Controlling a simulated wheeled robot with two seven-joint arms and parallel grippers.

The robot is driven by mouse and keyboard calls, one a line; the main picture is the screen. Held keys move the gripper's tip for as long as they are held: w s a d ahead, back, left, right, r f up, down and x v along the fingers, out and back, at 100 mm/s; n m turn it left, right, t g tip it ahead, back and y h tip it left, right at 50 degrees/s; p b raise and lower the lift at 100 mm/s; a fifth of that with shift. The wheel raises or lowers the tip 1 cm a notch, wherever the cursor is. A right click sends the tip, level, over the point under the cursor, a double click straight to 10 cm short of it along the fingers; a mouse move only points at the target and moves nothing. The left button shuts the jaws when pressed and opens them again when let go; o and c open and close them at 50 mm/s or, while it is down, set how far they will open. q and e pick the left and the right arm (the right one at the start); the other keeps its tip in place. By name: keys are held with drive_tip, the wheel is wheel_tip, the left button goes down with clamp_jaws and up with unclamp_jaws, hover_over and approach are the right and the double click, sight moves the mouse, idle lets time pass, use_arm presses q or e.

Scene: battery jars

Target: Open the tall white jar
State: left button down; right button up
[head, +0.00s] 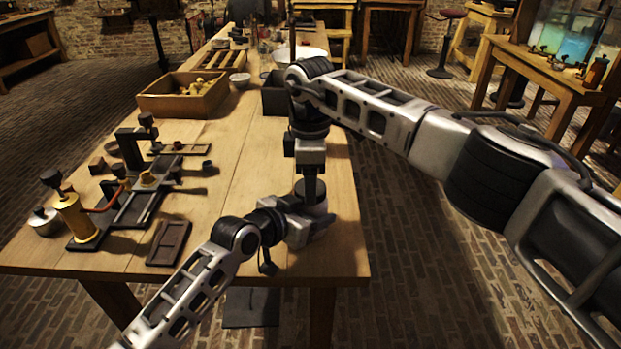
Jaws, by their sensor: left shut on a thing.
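My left gripper (302,226) reaches in from the bottom left and is low over the near right part of the table. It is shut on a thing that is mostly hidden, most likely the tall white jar. My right gripper (311,182) points straight down from above at the same spot, over a dark round shape. I cannot tell whether its fingers are open or shut, or whether it touches the jar. No white wall of the jar can be made out clearly.
The wooden table (233,190) has bare room left of my grippers. A brass device (76,216), a dark tray (168,243) and small dark parts lie at the left. An open wooden box (184,95), a small white bowl (240,80) and a dark bin (274,94) stand further back.

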drive_tip(key=n, duration=0.4)
drive_tip(key=shift+r+n, duration=0.1)
drive_tip(key=shift+n, duration=0.2)
drive_tip(key=n, duration=0.9)
drive_tip(key=shift+n, duration=0.3)
drive_tip(key=n, duration=0.6)
drive_tip(key=o, duration=1.1)
drive_tip(key=shift+c, duration=0.2)
